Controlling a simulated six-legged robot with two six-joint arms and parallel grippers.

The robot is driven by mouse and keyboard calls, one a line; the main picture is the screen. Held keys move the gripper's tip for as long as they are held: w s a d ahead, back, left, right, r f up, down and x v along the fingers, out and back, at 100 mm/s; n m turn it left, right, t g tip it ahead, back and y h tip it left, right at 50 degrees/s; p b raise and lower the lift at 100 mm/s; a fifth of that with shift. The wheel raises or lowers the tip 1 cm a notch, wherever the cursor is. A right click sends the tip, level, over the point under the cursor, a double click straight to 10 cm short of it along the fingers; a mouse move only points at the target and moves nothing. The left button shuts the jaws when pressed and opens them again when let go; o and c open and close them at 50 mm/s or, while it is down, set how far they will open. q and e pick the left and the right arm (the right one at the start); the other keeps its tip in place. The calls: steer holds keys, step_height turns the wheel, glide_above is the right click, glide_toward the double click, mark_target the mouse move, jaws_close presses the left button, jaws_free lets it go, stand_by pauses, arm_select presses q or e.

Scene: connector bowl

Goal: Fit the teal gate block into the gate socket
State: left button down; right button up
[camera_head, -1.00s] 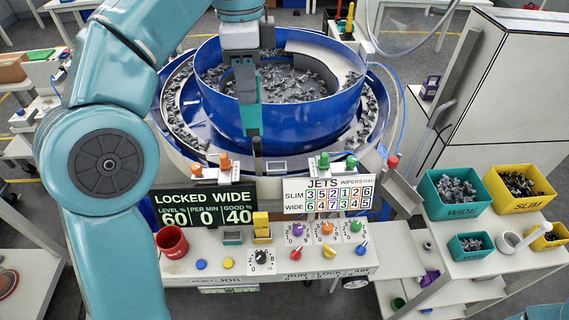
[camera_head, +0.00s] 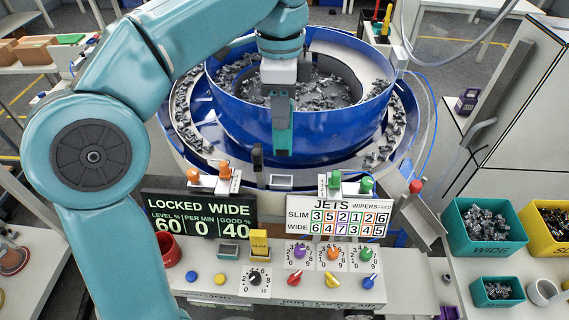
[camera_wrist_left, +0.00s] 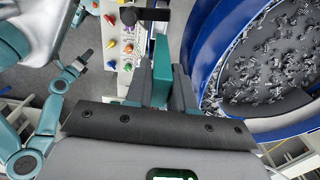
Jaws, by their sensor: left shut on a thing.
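My left gripper (camera_head: 283,102) is shut on the upright teal gate block (camera_head: 282,134), which hangs in front of the blue bowl's near wall. The block also shows between the fingers in the left wrist view (camera_wrist_left: 162,62). A small pale framed square (camera_head: 281,182) lies on the feeder's front edge below the block, apart from it; it may be the gate socket, but I cannot tell for certain. A black post (camera_head: 257,158) stands to its left. In the left wrist view, what looks like my right gripper (camera_wrist_left: 80,62) is small at the left; its jaws are unclear.
The blue bowl (camera_head: 330,140) holds many grey parts. The JETS sign (camera_head: 337,217), LOCKED WIDE display (camera_head: 200,212) and orange and green valves stand close in front.

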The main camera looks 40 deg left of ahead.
mark_target(279, 155)
arm_select(q)
steer(key=f, duration=0.7)
steer(key=f+b, duration=0.1)
steer(key=f, duration=0.2)
steer(key=shift+s+a+f, duration=0.15)
steer(key=shift+s+f, duration=0.15)
steer(key=shift+f, duration=0.3)
steer(key=shift+w+d+f, duration=0.1)
steer(key=shift+w+d, duration=0.1)
steer(key=shift+s+a+f, duration=0.1)
steer(key=shift+a, duration=0.05)
steer(key=c, duration=1.3)
jaws_free()
steer(key=shift+s, duration=0.1)
steer(key=o, duration=0.3)
steer(key=shift+o, duration=0.2)
steer(key=shift+w, duration=0.2)
